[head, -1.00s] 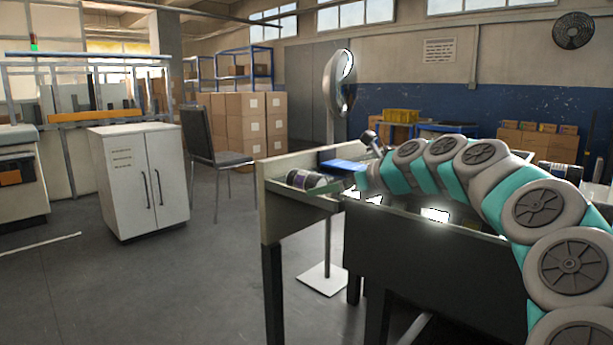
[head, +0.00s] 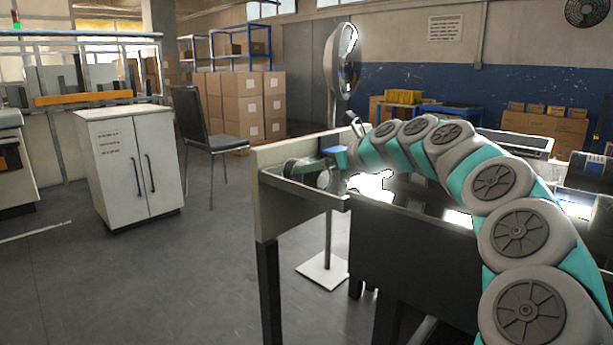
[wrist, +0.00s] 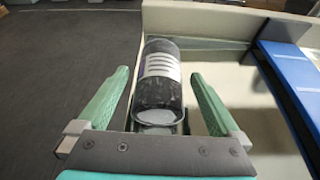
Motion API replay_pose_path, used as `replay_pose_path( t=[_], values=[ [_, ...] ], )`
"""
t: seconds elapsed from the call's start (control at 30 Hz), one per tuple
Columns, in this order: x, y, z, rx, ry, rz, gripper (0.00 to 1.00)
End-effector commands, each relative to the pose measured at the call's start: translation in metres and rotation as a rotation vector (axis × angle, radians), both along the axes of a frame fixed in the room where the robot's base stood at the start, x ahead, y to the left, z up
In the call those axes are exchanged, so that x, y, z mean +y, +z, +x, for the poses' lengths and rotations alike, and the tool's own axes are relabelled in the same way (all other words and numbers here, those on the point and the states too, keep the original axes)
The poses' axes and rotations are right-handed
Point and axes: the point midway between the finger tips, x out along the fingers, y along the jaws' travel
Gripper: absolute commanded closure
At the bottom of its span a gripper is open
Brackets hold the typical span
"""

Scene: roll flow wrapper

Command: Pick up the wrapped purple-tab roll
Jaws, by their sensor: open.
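A dark wrapped roll (wrist: 160,85) with a pale striped label lies in the tray, seen end-on in the wrist view. A small purple patch shows at the label's far side. My gripper (wrist: 160,88) is open, with one green finger on each side of the roll. Gaps show between both fingers and the roll. In the head view the roll (head: 316,174) lies at the machine's left end, partly hidden by my gripper (head: 312,168).
The tray has a pale end wall (wrist: 205,22) beyond the roll. A blue bar (wrist: 290,80) runs along the right in the wrist view. A round mirror on a stand (head: 341,62) is behind the machine. Open floor (head: 150,280) lies to the left.

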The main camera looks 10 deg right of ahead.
Motion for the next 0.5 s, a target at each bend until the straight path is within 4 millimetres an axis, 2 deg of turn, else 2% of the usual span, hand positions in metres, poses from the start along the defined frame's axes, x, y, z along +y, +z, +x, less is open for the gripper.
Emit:
replay_pose_path(
  t=[0.2, 0.5],
  values=[
    [0.016, -0.011, 0.021, 0.004, 0.003, -0.001, 0.0],
    [0.017, -0.012, 0.023, 0.002, 0.002, -0.001, 0.0]
  ],
)
